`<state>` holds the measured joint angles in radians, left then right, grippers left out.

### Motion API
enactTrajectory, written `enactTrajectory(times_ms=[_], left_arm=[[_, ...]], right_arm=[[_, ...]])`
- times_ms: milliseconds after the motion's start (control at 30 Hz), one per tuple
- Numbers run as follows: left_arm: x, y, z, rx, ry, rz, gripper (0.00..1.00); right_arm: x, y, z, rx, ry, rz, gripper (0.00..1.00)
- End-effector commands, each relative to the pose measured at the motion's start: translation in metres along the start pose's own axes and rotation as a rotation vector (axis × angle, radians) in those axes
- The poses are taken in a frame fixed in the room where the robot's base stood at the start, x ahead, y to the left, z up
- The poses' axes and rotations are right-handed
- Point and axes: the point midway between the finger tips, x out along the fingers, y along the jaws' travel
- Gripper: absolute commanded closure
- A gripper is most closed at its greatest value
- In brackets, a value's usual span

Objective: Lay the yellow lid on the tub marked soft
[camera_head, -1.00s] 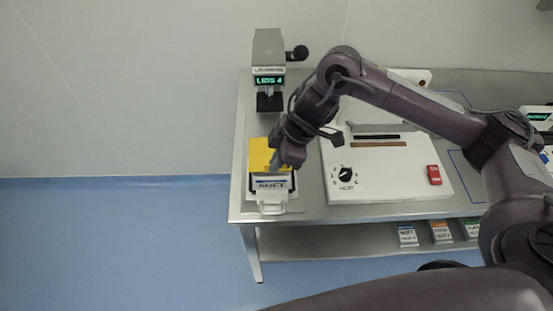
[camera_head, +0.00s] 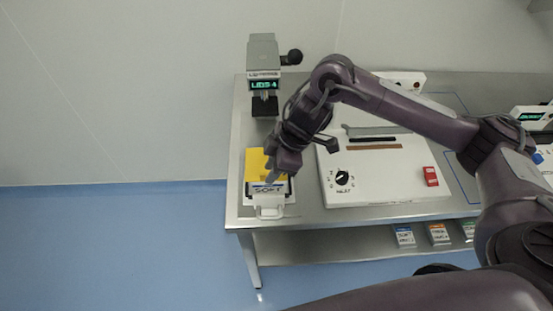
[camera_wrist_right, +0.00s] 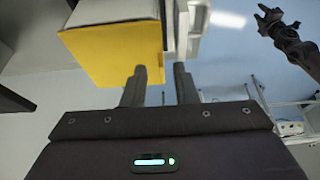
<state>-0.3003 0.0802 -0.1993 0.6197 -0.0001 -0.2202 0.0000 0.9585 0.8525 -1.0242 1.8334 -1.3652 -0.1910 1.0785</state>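The yellow lid (camera_head: 257,162) covers the top of the tub marked SOFT (camera_head: 267,190) at the table's left end. The tub's white label faces front. The lid also shows as a yellow face in the right wrist view (camera_wrist_right: 115,55), with the pale tub side behind it. My right gripper (camera_head: 273,178) is above the lid's right side and hides part of it. In the wrist view its two fingers (camera_wrist_right: 160,85) are apart with nothing seen between them; the left finger overlaps the lid's edge. My left gripper (camera_wrist_right: 275,20) shows far off at upper right, its opening unclear.
A grey device with a LIDS display (camera_head: 263,85) stands behind the tub. A white panel with a dial and red switch (camera_head: 385,180) lies to the right. Small labelled boxes (camera_head: 438,234) sit on the lower shelf. The blue floor (camera_head: 110,245) is clear at left.

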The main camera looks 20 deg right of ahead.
Motion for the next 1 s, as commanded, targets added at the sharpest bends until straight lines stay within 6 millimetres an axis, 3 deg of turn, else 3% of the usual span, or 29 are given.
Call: enactTrajectory(times_ms=[100, 167, 267, 400, 600, 800, 1000], left_arm=[[-0.006, 0.000, -0.001, 0.000, 0.001, 0.000, 0.64], [0.000, 0.000, -0.001, 0.000, 0.002, 0.000, 0.64], [0.005, 0.000, -0.001, 0.000, 0.002, 0.000, 0.64], [-0.003, 0.000, -0.002, 0.000, 0.002, 0.000, 0.64], [-0.009, 0.000, -0.002, 0.001, 0.002, 0.000, 0.64], [-0.010, 0.000, -0.002, 0.001, 0.002, 0.000, 0.64], [-0.010, 0.000, -0.002, 0.001, 0.002, 0.000, 0.64]], right_arm=[[-0.014, 0.001, -0.006, -0.003, 0.001, 0.003, 0.74], [-0.021, 0.002, -0.004, -0.002, 0.003, 0.005, 0.74], [-0.043, 0.002, -0.003, -0.002, 0.001, 0.007, 0.74], [-0.080, 0.002, -0.004, -0.001, -0.001, 0.009, 0.74], [-0.114, 0.001, -0.004, 0.000, -0.001, 0.004, 0.74], [-0.128, 0.000, -0.004, 0.000, 0.000, 0.000, 0.74], [-0.130, 0.000, -0.004, 0.000, 0.000, -0.001, 0.74]])
